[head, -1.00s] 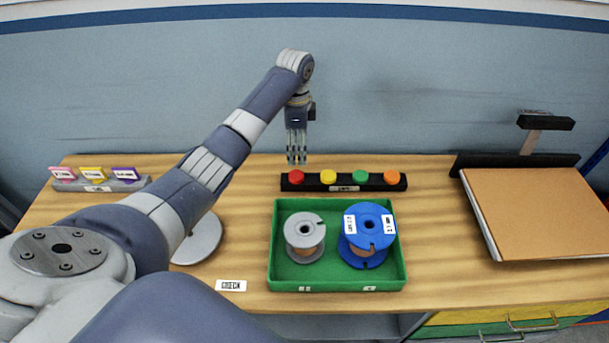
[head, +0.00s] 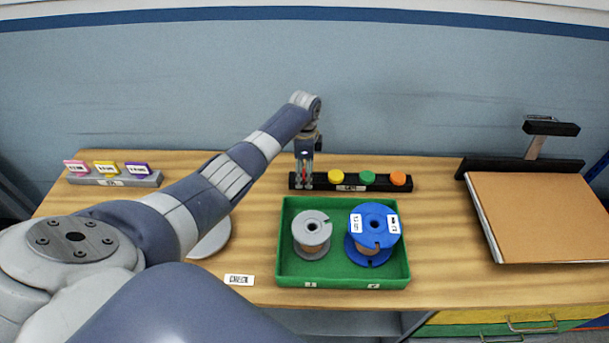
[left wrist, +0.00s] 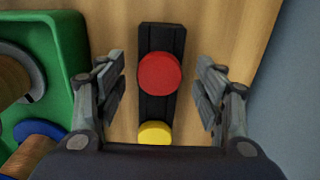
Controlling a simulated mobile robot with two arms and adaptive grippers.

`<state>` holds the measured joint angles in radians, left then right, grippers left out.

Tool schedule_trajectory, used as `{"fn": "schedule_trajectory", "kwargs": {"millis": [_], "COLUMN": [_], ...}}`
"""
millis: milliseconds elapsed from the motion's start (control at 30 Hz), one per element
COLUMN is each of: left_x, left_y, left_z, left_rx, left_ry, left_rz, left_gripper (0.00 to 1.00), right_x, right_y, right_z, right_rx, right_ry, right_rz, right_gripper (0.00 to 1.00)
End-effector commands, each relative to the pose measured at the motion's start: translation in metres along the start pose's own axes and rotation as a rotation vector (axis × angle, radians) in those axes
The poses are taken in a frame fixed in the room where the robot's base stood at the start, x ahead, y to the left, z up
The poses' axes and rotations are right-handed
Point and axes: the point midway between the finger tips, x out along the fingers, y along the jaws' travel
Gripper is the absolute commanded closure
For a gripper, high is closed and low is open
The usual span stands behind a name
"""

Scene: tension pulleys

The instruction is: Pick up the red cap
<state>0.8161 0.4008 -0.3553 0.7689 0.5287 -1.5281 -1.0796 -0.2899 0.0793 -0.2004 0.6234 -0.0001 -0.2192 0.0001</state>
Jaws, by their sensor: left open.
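The red cap (left wrist: 159,75) sits at the end of a black rack (left wrist: 161,36), seen from above in the left wrist view. My left gripper (left wrist: 161,88) is open, with one finger on each side of the red cap and a gap on both sides. In the head view my left gripper (head: 304,183) is lowered over the left end of the rack (head: 352,184) and covers most of the red cap. My right gripper is not in view.
Yellow (head: 336,176), green (head: 367,178) and orange (head: 398,178) caps sit on the same rack. In front is a green tray (head: 343,283) with a grey spool (head: 311,248) and a blue spool (head: 385,212). A brown board (head: 545,215) lies at the right.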

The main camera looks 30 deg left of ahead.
Motion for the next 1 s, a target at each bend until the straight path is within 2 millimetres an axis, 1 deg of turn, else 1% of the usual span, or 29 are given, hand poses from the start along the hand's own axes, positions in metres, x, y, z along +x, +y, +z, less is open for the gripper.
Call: {"fn": "schedule_trajectory", "kwargs": {"millis": [33, 133, 167, 200, 267, 300, 333, 767, 867, 1000], "left_x": [0.000, 0.000, 0.000, 0.000, -0.001, -0.001, -0.001, -0.003, -0.008, -0.024], "left_y": [0.000, 0.000, 0.000, 0.000, 0.000, 0.000, 0.000, 0.000, -0.001, -0.002], "left_z": [0.000, 0.000, 0.000, 0.000, 0.000, 0.000, 0.000, 0.000, 0.000, 0.000], "left_rx": [0.000, 0.000, 0.000, 0.000, 0.000, 0.000, 0.000, 0.000, -0.001, -0.001], "left_ry": [0.000, 0.000, 0.000, 0.000, 0.000, 0.000, 0.000, 0.000, 0.000, 0.002], "left_rz": [0.000, 0.000, 0.000, 0.000, 0.000, 0.000, 0.000, 0.000, -0.002, -0.005], "left_gripper": [0.37, 0.37, 0.43, 0.53, 0.66, 0.75, 0.77, 0.78, 0.78, 0.78], "right_x": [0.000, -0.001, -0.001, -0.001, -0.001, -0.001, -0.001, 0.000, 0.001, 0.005], "right_y": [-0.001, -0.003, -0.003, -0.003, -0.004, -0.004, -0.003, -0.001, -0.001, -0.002], "right_z": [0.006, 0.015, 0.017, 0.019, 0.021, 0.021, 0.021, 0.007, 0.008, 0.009], "right_rx": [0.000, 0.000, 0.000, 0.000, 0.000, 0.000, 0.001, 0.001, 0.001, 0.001], "right_ry": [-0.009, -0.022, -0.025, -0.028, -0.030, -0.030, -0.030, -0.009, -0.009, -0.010], "right_rz": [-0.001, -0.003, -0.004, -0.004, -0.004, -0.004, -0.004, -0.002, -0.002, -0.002], "right_gripper": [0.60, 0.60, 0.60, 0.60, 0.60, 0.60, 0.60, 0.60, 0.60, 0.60]}}
